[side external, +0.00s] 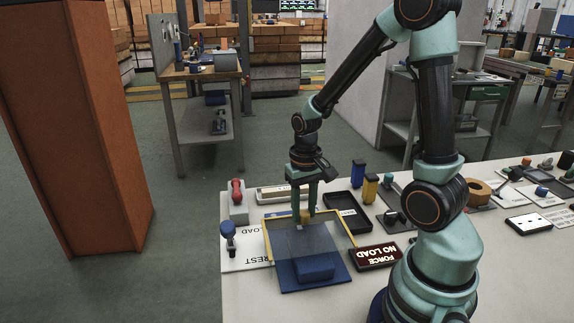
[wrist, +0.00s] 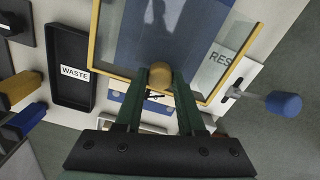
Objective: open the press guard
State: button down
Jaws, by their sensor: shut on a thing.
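The press guard is a clear panel in a thin yellow frame (side external: 267,238), with a tan knob (side external: 305,216) at its far edge. It spans over a blue block (side external: 315,268) on a blue base plate (side external: 318,284). How far the guard is tilted is hard to tell. My gripper (side external: 304,206) points down and is shut on the knob. In the wrist view the two green fingers of my gripper (wrist: 161,82) stand on either side of the knob (wrist: 160,74), and the yellow frame (wrist: 94,38) lies beyond them. The finger contact is partly hidden in the side view.
A lit sign reading "FORCE NO LOAD" (side external: 375,256) lies right of the guard. A black waste tray (side external: 347,212) is behind it. A blue-knobbed lever (side external: 228,236) and a red-handled device (side external: 237,200) stand left.

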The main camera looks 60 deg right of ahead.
jog(key=shift+s+a+r, duration=0.1)
jog(key=shift+s+a, duration=0.35)
jog(key=shift+a, duration=0.05)
jog(key=c, duration=0.5)
grip_release()
notch_tip(320, 180, up, 12)
